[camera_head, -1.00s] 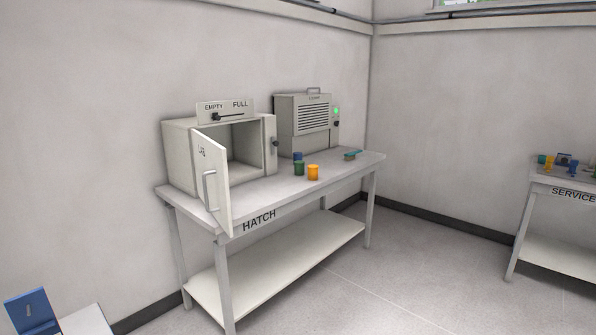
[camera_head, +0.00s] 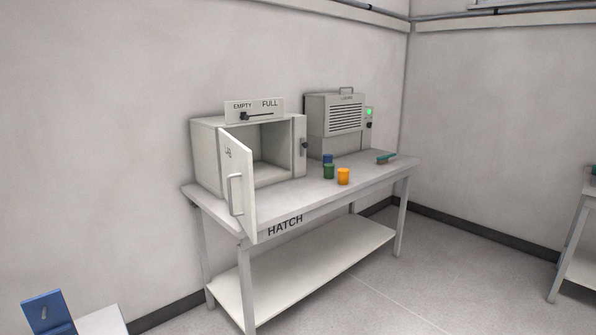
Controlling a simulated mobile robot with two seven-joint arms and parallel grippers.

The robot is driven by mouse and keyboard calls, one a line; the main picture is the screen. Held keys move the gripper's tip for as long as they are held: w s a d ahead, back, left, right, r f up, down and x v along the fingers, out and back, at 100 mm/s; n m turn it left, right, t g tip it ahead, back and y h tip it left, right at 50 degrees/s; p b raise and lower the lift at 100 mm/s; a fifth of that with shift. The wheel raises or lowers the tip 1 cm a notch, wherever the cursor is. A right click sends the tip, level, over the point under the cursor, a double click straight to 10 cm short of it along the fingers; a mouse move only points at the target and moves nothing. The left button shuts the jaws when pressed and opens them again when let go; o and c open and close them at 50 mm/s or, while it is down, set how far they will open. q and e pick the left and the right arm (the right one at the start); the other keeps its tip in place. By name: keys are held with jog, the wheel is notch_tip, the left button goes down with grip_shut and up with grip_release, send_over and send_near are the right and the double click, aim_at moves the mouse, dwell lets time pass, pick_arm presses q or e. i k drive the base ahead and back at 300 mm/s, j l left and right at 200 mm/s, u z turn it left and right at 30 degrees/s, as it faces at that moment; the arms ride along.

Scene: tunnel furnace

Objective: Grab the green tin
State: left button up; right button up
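The green tin (camera_head: 329,172) stands upright on the hatch table (camera_head: 262,213), right of the open white box. A blue tin (camera_head: 327,158) stands just behind it and is partly hidden by it. An orange tin (camera_head: 343,176) stands to its right, close by. Neither of my grippers shows in the head view, and the table is some distance ahead of me.
The white box (camera_head: 207,158) on the table has its door (camera_head: 239,186) swung open toward me. A vented grey unit (camera_head: 335,123) with a green light stands behind the tins. A brush (camera_head: 386,158) lies at the table's right end. Open floor (camera_head: 430,265) lies to the right.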

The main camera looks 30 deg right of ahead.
aim_at(329, 169)
jog(key=i+l+u, duration=0.15)
jog(key=l, duration=0.25)
jog(key=i+l+u, duration=0.15)
jog(key=l, duration=0.25)
jog(key=l+u, duration=0.1)
jog(key=l, duration=0.35)
jog(key=i+l+u, duration=0.15)
jog(key=l, duration=0.3)
jog(key=i+l, duration=0.1)
jog(key=l, duration=0.75)
jog(key=i+l+u, duration=0.1)
jog(key=l, duration=0.75)
jog(key=i+l, duration=0.1)
jog(key=l, duration=0.8)
jog(key=u, duration=0.05)
